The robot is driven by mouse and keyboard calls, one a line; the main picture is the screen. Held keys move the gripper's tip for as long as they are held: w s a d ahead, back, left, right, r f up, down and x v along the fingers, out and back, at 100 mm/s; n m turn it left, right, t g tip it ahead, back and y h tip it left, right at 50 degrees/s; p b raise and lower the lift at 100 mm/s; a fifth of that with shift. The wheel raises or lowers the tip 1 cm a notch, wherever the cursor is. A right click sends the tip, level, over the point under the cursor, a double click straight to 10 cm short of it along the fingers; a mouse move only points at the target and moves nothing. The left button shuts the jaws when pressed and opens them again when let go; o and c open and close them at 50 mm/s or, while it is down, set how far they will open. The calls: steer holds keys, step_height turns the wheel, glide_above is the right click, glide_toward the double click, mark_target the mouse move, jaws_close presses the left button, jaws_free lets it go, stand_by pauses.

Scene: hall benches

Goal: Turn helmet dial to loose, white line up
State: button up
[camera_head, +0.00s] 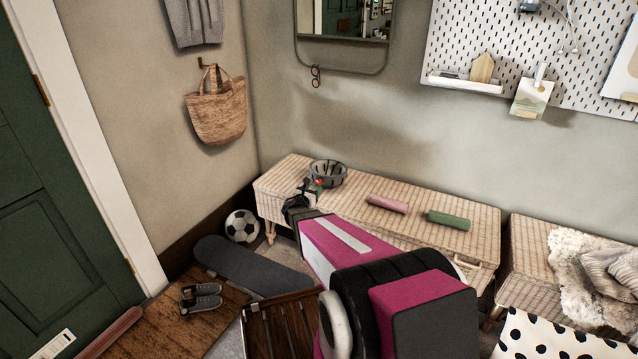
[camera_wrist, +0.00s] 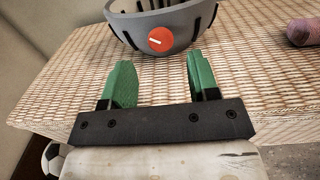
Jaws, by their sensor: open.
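The grey helmet (camera_head: 328,172) with dark slots sits on the woven bench (camera_head: 281,173), near its left end. Its grey shell also shows at the top of the wrist view (camera_wrist: 194,24), partly cut off. The round red dial (camera_wrist: 160,40) is on the side facing my gripper. The white line on it lies close to level, slightly tilted. My gripper (camera_wrist: 158,78) is open, its two green fingers apart and empty. In the wrist view the dial appears beyond the fingertips, between them. In the head view my gripper (camera_head: 312,186) is beside the helmet and the dial is small.
A pink roll (camera_head: 387,204) and a green roll (camera_head: 448,219) lie on the bench to the right. A soccer ball (camera_head: 242,226) and a skateboard (camera_head: 250,265) are on the floor at left. The wall is behind the bench.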

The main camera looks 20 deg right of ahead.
mark_target(319, 182)
steer(key=x, duration=0.6)
steer(key=shift+w+d, duration=0.2)
steer(key=shift+w, duration=0.1)
steer(key=c, duration=0.9)
